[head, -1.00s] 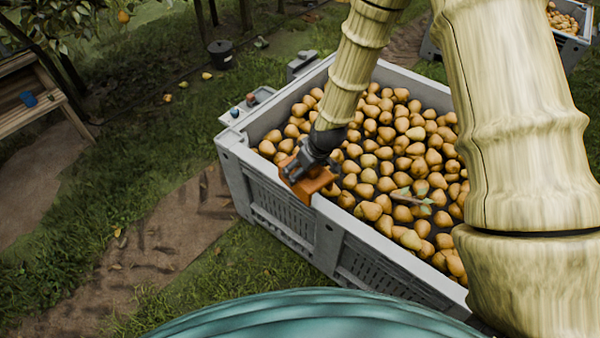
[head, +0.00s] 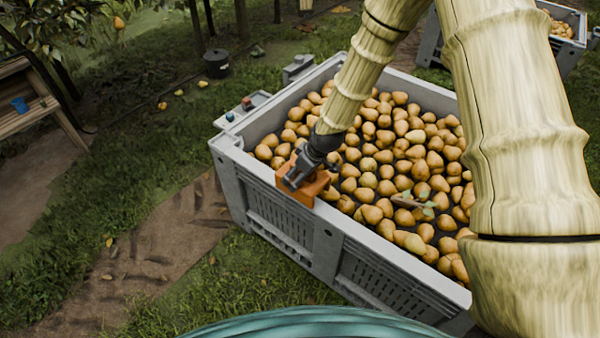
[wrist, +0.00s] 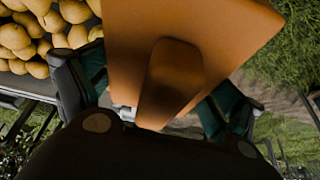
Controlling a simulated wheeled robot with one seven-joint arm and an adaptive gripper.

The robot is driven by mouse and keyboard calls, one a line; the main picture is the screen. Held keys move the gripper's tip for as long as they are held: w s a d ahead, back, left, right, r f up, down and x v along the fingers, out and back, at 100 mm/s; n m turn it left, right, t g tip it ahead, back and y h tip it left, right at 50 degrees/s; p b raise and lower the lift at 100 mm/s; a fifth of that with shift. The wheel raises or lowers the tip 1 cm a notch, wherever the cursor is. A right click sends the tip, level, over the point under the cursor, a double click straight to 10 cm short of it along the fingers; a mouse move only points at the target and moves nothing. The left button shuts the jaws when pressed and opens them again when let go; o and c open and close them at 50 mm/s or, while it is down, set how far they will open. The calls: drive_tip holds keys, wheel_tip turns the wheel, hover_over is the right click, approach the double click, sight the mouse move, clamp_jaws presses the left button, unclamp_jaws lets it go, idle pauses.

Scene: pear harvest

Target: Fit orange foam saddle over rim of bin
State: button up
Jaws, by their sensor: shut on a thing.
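The orange foam saddle (head: 305,190) is at the near-left rim of the grey bin (head: 345,236) in the head view. My gripper (head: 293,181) is shut on the saddle from above. In the wrist view the saddle (wrist: 190,40) fills the middle, with its raised grip part between the fingers of my gripper (wrist: 160,100). Part of the saddle shows on the outer side of the rim and part on the pear side. Whether it is seated fully on the rim is hidden by my gripper.
Many pears (head: 400,150) fill the bin, with a leafy twig (head: 412,200) on top. A small tray (head: 243,110) sits at the bin's far-left corner. A wooden bench (head: 35,105) and a black bucket (head: 217,63) stand on the grass. Another bin (head: 568,30) is at upper right.

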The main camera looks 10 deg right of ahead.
sight(315, 174)
drive_tip(key=shift+f+b, duration=1)
drive_tip(key=shift+f, duration=0.6)
drive_tip(key=shift+f+b, duration=1.1)
drive_tip(key=shift+f, duration=1.7)
drive_tip(key=shift+f, duration=0.35)
drive_tip(key=o, duration=0.7)
drive_tip(key=shift+v, duration=6)
